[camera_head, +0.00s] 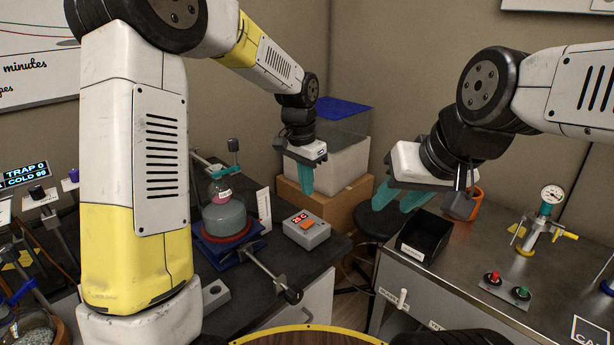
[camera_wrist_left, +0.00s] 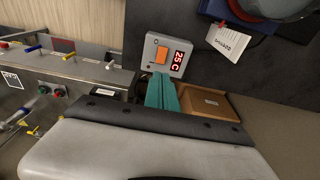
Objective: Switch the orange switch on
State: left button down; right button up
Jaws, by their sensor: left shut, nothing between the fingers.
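The orange switch (camera_head: 308,226) is on a small grey box (camera_head: 306,238) with a red "25 C" display, on the dark bench top. In the left wrist view the switch (camera_wrist_left: 161,54) is on the face of the box (camera_wrist_left: 149,52), beside the display. Whether it is on or off, I cannot tell. My left gripper (camera_head: 306,190) is shut and empty, with teal fingers pointing down above and behind the box. In the left wrist view its fingertips (camera_wrist_left: 162,78) appear just below the box in the picture. My right gripper (camera_head: 400,203) is open and empty above the steel bench.
A flask (camera_head: 224,216) stands on a blue stand left of the box, with a white tag (camera_head: 264,210) between. A cardboard box (camera_head: 322,205) is behind. A black bin (camera_head: 424,236) stands on the steel bench.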

aim_at(310, 222)
pick_arm(q)
jog(key=f, duration=0.9)
jog(key=shift+w+d+f, duration=0.25)
jog(key=shift+w+d, duration=0.15)
jog(key=shift+f, duration=0.2)
jog(key=shift+s, duration=0.1)
jog(key=shift+s+a+r, duration=0.1)
jog(key=shift+s+a, duration=0.35)
jog(key=shift+a, duration=0.1)
